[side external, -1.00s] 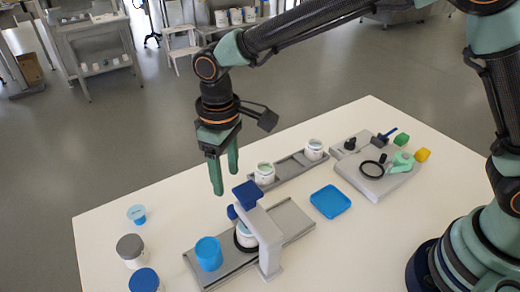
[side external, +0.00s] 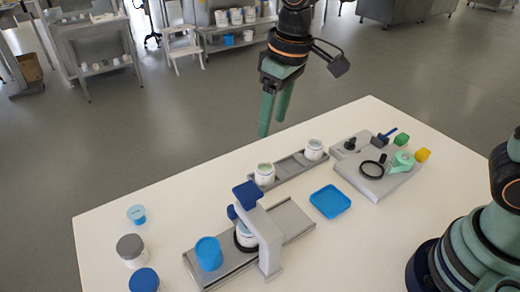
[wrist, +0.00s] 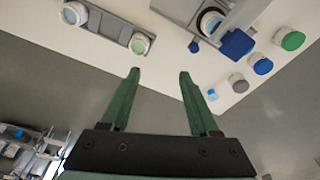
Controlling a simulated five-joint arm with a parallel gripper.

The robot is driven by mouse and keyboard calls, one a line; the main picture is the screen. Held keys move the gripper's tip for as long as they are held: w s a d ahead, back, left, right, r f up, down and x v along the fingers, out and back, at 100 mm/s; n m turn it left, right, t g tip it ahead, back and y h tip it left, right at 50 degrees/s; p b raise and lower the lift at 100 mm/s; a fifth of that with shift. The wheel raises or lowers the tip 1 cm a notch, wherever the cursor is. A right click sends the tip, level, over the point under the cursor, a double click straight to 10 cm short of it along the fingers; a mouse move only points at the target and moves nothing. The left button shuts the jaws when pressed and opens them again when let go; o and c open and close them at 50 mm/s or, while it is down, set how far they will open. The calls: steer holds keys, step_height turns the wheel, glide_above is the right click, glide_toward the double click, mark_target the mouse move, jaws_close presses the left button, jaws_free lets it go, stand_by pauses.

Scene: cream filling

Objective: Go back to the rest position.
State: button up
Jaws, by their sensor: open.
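My gripper (side external: 273,115) hangs high above the back edge of the white table (side external: 110,215), fingers pointing down. In the wrist view my gripper (wrist: 158,75) has its two green fingers spread apart with nothing between them. It touches nothing. The upper part of my arm is cut off by the top of the side view.
A grey filling station with a blue top (side external: 247,194) holds a white jar (side external: 246,235) beside a blue cup (side external: 208,253). Two jars (side external: 265,174) stand on a grey rack behind. A blue tray (side external: 330,202) lies at centre; lidded jars (side external: 131,250) stand at left.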

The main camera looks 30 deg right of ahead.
steer(key=s+d+r+m+t, duration=0.1)
steer(key=s+d, duration=0.3)
steer(key=d, duration=0.4)
steer(key=s+d+r+m+t, duration=0.2)
steer(key=s+d, duration=0.3)
steer(key=d, duration=0.3)
steer(key=shift+d+m+t+h, duration=0.3)
steer(key=shift+m+t+h, duration=0.15)
steer(key=shift+m, duration=0.35)
steer(key=shift+s, duration=0.1)
